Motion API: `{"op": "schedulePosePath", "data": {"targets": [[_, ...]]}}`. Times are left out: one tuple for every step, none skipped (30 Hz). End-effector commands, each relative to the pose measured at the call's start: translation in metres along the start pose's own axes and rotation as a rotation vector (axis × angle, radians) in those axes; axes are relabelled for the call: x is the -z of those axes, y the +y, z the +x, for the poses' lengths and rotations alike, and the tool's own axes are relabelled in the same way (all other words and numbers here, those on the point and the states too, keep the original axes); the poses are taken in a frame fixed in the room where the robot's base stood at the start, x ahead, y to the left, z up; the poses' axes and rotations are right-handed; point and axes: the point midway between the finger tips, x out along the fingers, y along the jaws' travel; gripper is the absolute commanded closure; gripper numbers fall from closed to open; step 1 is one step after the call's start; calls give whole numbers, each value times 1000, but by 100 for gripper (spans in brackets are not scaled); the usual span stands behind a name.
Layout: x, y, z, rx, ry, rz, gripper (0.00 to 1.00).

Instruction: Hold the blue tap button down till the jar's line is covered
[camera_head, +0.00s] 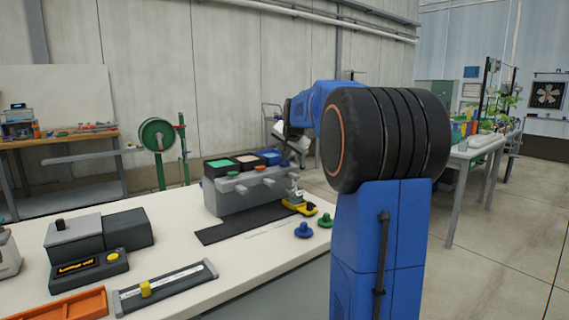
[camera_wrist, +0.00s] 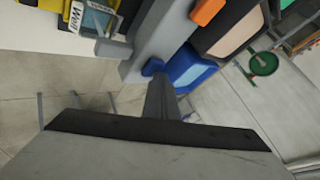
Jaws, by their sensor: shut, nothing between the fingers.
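The grey tap block (camera_head: 232,203) stands on the bench with green, beige and blue tops. The blue tap button (camera_wrist: 152,67) is a small blue piece on the block's edge, beside the blue tank top (camera_wrist: 192,77). My gripper (camera_wrist: 160,84) is shut and empty, its tip right at the blue button. Whether it touches or presses the button I cannot tell. The jar (camera_wrist: 92,18), clear with a printed label, stands by a yellow piece at the top left of the wrist view. Its line and liquid level are not readable. In the head view my arm hides part of the gripper.
A blue knob (camera_head: 304,230) and a green knob (camera_head: 325,220) stand on the bench near the block. A dark mat (camera_head: 222,232) lies before it. A black display unit (camera_head: 88,269), a slider (camera_head: 165,287) and an orange tray (camera_head: 75,305) are at front left.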

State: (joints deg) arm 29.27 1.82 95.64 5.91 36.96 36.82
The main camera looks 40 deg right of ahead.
Motion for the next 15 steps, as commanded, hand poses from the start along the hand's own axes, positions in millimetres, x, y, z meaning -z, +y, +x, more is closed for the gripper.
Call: {"op": "schedulePosePath", "data": {"targets": [[0,0,0,-1,-1,0,100],[0,0,0,0,0,0,100],[1,-1,-1,0,0,0,100],[2,-1,-2,0,0,0,100],[2,-2,-3,0,0,0,100],[3,-3,-4,0,0,0,100],[4,-4,-5,0,0,0,100],[4,-4,-6,0,0,0,100],[5,-5,-7,0,0,0,100],[6,-6,-8,0,0,0,100],[7,-7,-9,0,0,0,100],[8,-8,-11,0,0,-1,100],[9,-9,-12,0,0,-1,100],[9,-9,-12,0,0,-1,100],[10,-10,-13,0,0,0,100]]}}
